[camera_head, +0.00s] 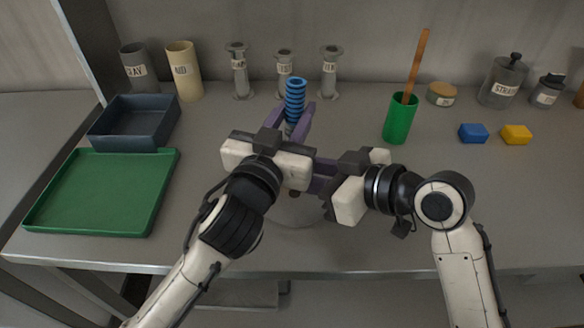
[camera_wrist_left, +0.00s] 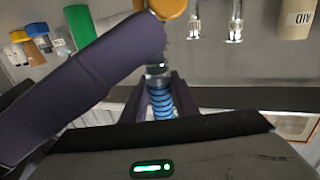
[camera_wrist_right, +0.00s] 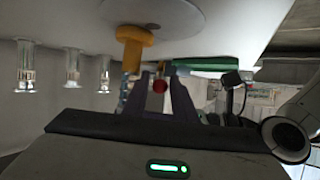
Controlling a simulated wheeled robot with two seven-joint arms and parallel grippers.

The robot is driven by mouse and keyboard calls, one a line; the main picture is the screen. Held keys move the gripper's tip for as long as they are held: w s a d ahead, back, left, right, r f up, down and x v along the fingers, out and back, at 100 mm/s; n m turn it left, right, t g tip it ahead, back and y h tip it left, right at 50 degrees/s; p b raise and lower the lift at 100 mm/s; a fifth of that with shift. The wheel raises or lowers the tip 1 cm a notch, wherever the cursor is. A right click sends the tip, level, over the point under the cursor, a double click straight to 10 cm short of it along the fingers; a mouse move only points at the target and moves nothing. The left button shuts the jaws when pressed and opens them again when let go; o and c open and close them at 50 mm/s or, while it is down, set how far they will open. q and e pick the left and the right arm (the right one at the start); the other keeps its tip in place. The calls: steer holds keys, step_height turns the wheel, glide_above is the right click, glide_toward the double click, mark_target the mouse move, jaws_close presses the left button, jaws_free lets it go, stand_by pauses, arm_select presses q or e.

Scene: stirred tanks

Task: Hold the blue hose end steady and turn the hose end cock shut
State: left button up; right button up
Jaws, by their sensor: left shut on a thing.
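The blue ribbed hose end (camera_head: 295,92) stands upright at the middle of the bench, and it also shows in the left wrist view (camera_wrist_left: 161,100). My left gripper (camera_head: 301,120) is shut on it, with purple fingers on either side. My right gripper (camera_head: 322,176) reaches in from the right, just in front of the left one. In the right wrist view a small red part (camera_wrist_right: 160,86), possibly the cock handle, shows between its fingers. I cannot tell whether they touch it. A yellow-orange fitting (camera_wrist_right: 133,45) is close by; the cock is hidden in the head view.
A green tray (camera_head: 100,190) and a dark blue bin (camera_head: 133,121) are at the left. A green cup (camera_head: 399,119) with a wooden stick stands to the right. Blue (camera_head: 473,133) and yellow (camera_head: 516,134) blocks lie farther right. Several labelled vessels line the back. The front right bench is mostly free.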

steer(key=shift+w+a+f, duration=0.2)
steer(key=shift+a, duration=0.15)
steer(key=shift+c, duration=0.4)
jaws_close()
steer(key=shift+s+d+f, duration=0.1)
steer(key=shift+f, duration=0.2)
steer(key=shift+s+d+f+t+y, duration=0.1)
steer(key=shift+f+t+y, duration=0.1)
steer(key=shift+t+y, duration=0.75)
steer(key=shift+o, duration=0.4)
jaws_free()
steer(key=shift+d, duration=0.15)
